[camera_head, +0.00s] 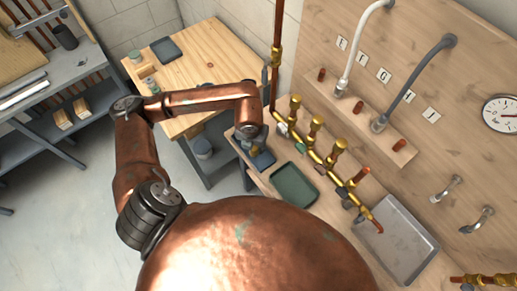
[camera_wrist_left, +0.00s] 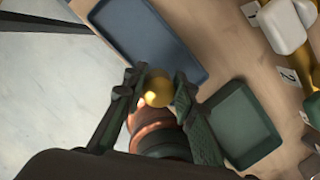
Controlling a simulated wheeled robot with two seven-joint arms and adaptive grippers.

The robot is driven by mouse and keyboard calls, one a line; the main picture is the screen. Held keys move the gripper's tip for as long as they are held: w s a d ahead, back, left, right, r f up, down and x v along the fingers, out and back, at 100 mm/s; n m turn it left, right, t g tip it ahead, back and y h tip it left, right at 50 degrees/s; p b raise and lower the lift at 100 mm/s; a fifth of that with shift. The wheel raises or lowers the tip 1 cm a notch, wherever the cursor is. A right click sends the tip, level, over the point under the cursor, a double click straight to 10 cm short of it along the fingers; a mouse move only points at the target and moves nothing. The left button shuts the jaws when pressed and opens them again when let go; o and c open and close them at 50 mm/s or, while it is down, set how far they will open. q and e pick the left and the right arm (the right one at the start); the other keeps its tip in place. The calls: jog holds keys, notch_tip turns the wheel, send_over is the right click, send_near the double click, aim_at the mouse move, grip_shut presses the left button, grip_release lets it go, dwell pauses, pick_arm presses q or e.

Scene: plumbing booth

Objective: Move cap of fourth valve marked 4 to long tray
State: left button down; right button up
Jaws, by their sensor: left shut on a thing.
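My left gripper (camera_head: 256,148) is above the blue-grey tray (camera_head: 265,160), at the left end of the wall bench. In the left wrist view, its dark fingers (camera_wrist_left: 160,92) are shut on a round brass cap (camera_wrist_left: 157,86). The cap is just past the near edge of the long blue-grey tray (camera_wrist_left: 152,38) in that picture; I cannot tell its height. The fourth valve (camera_head: 360,176) on the brass pipe shows a bare copper-red top. The other valves have brass caps, such as the third (camera_head: 338,148). My right gripper is out of view.
A shorter green tray (camera_head: 295,186) lies right of the blue-grey one. A grey metal basin (camera_head: 398,245) is at the right end. The brass pipe with valve handles runs along the bench's back. A wooden table (camera_head: 205,65) stands behind my left arm.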

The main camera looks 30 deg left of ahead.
pick_arm(q)
jog(key=shift+w+d+f, duration=0.1)
jog(key=shift+w+f, duration=0.6)
jog(key=shift+f, duration=0.2)
jog(key=shift+w+f, duration=0.15)
jog(key=shift+f, duration=0.8)
jog(key=shift+w+f, duration=0.15)
jog(key=shift+f, duration=0.75)
jog(key=shift+f+b, duration=0.2)
jog(key=shift+b, duration=0.15)
jog(key=c, duration=1.8)
grip_release()
jog(key=shift+c, duration=0.2)
jog(key=shift+r, duration=0.15)
jog(key=r, duration=0.4)
jog(key=s+r+p, duration=0.1)
jog(key=r, duration=0.3)
jog(key=s+r, duration=0.1)
jog(key=r, duration=0.3)
jog(key=shift+d, duration=0.25)
